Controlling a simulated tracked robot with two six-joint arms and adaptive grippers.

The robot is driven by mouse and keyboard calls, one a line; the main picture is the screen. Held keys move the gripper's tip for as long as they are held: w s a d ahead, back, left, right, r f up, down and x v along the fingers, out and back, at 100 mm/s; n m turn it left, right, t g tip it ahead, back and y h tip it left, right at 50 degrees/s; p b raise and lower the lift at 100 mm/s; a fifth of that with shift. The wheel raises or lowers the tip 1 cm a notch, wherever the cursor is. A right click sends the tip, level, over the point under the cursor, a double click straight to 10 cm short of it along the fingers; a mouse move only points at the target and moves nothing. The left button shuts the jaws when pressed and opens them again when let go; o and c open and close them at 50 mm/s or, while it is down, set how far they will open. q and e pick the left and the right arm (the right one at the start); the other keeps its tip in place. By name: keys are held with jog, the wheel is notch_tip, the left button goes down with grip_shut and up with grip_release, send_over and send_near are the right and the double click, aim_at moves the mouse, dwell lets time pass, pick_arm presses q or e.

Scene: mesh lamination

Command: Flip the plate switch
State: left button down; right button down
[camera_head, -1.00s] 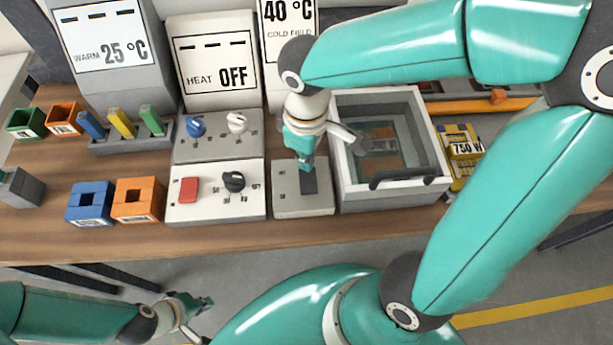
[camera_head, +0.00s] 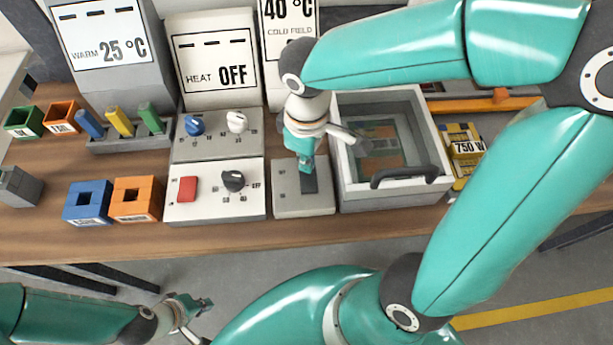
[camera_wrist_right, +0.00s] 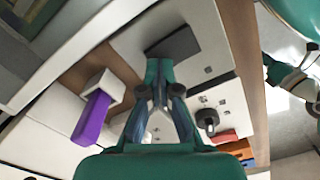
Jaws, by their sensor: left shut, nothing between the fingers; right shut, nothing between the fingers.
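In the right wrist view the dark rocker (camera_wrist_right: 174,45) lies just beyond the fingertips. My right gripper (camera_head: 306,166) is shut and empty, pointing down at the far end of the rocker and partly covering it. It also shows shut in the right wrist view (camera_wrist_right: 158,72). I cannot tell whether the tips touch the rocker. My left gripper (camera_head: 203,303) is shut and empty, low in front of the table.
A control panel (camera_head: 215,205) with a red switch and black knob stands left of the plate switch. The glass-topped box (camera_head: 395,195) with a dark handle stands close on the right. Orange (camera_head: 137,199) and blue (camera_head: 88,202) blocks sit further left.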

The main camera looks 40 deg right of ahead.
jog(key=shift+f+b, duration=0.5)
jog(key=shift+f, duration=0.15)
notch_tip(320, 180, up, 7)
jog(key=p, duration=0.6)
jog(key=shift+r, duration=0.1)
dwell(0.3)
jog(key=shift+s, duration=0.1)
dwell(0.4)
